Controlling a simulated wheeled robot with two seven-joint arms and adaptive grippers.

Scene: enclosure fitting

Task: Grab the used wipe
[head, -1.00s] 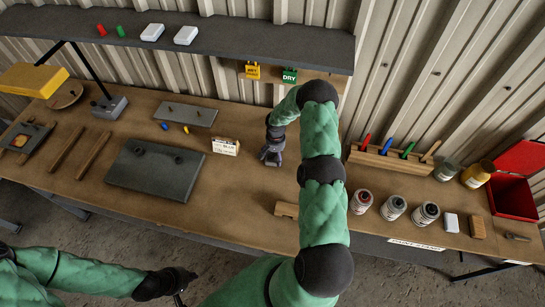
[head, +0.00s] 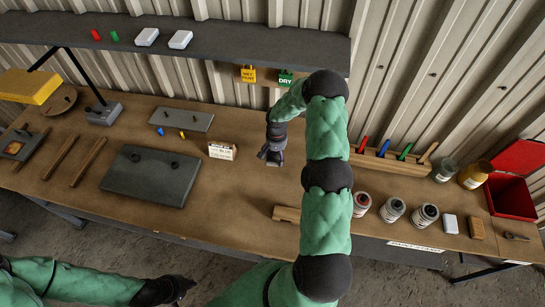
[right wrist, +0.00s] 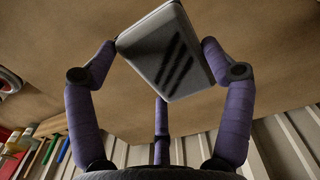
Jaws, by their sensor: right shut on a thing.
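The used wipe (right wrist: 168,50) shows in the right wrist view as a pale grey, roughly square pad with several dark streaks. My right gripper (head: 272,157) hangs over the middle of the bench in the head view. Its purple fingers are closed around the wipe, which is tilted, with bench top behind it. In the head view the wipe is too small or hidden to make out. My left gripper (head: 180,288) is low in the head view, in front of the bench; its fingers are too dark to read.
A small sign (head: 222,151) stands left of my right gripper, beside a dark plate (head: 150,177). A wooden block (head: 287,214) lies nearer the front edge. Several cans (head: 392,209), a marker rack (head: 375,160) and an open red bin (head: 512,195) are at right.

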